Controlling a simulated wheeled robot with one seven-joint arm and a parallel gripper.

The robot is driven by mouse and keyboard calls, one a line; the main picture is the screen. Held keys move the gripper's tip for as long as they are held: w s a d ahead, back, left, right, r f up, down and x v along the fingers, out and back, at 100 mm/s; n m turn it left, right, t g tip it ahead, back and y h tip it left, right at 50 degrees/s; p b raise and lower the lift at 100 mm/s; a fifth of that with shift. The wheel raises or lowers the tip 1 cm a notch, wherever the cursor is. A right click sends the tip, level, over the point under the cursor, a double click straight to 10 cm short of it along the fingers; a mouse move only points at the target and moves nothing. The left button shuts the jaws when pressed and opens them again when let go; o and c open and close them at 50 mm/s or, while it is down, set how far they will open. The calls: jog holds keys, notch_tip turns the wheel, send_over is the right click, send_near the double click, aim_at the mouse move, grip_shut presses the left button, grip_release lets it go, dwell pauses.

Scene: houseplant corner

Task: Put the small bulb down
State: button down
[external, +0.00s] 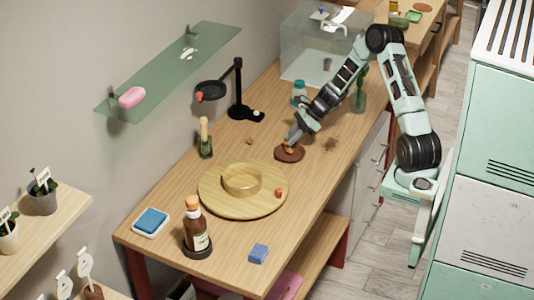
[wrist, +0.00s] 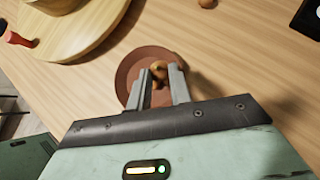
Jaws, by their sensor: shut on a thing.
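The small bulb (wrist: 158,67) is brownish-orange and sits between the two grey fingers of my gripper (wrist: 161,74) in the wrist view. My gripper (external: 291,143) is shut on it, pointing down over a round reddish-brown saucer (wrist: 124,78). In the external view the saucer (external: 281,156) lies on the wooden table, right of the round board, and the fingers are right above it. The bulb is mostly hidden by the fingers there. I cannot tell whether it touches the saucer.
A round wooden board (external: 222,206) with a ring on it lies left of the saucer. A small brown round thing (external: 249,141) lies on the table behind. A black lamp (external: 238,90), brown bottle (external: 196,230) and glass tank (external: 310,50) stand around.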

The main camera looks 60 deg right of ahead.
jog(key=shift+f, duration=0.2)
jog(key=c, duration=1.3)
grip_release()
jog(key=shift+r, duration=0.15)
